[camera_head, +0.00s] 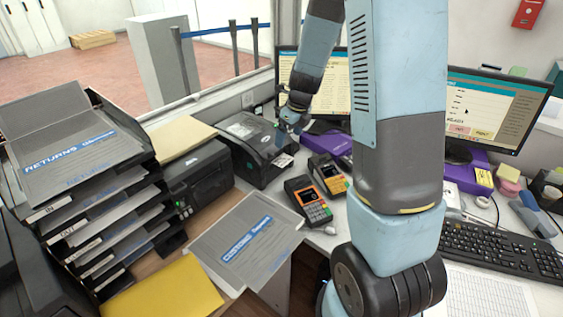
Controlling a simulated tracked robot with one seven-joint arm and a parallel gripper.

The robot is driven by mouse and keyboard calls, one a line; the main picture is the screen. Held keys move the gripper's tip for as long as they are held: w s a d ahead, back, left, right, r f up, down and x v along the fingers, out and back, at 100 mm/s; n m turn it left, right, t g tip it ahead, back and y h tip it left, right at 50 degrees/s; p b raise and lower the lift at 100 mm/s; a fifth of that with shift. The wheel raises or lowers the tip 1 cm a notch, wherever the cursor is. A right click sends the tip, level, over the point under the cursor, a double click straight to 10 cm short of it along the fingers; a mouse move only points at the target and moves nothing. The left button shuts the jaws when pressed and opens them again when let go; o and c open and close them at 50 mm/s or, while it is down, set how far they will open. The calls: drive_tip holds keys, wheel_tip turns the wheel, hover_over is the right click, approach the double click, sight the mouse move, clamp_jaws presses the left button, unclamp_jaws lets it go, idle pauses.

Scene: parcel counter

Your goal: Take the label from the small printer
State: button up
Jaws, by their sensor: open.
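The small black printer (245,138) stands on the counter just left of the picture's middle. A small white label (283,160) shows at its front right edge. My gripper (291,129) is at the printer's right side, close above and behind the label. Its jaws are open and appear empty. It is small in this view, and I cannot tell whether it touches the printer. The label seems to be outside the jaws.
A larger black printer (198,178) and stacked paper trays (110,215) stand to the left. Two card terminals (308,200) sit just right of the label. Monitors (490,105) and a purple box (330,143) are behind. My arm hides the middle right.

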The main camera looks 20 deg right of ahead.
hover_over(285, 161)
drive_tip(key=s, duration=0.1)
drive_tip(key=f, duration=0.4)
drive_tip(key=d+f, duration=0.1)
drive_tip(key=f, duration=0.1)
drive_tip(key=shift+s+f, duration=0.1)
drive_tip(key=shift+f, duration=0.2)
drive_tip(key=shift+x, duration=1.75)
drive_tip(key=shift+a, duration=0.1)
drive_tip(key=c, duration=0.5)
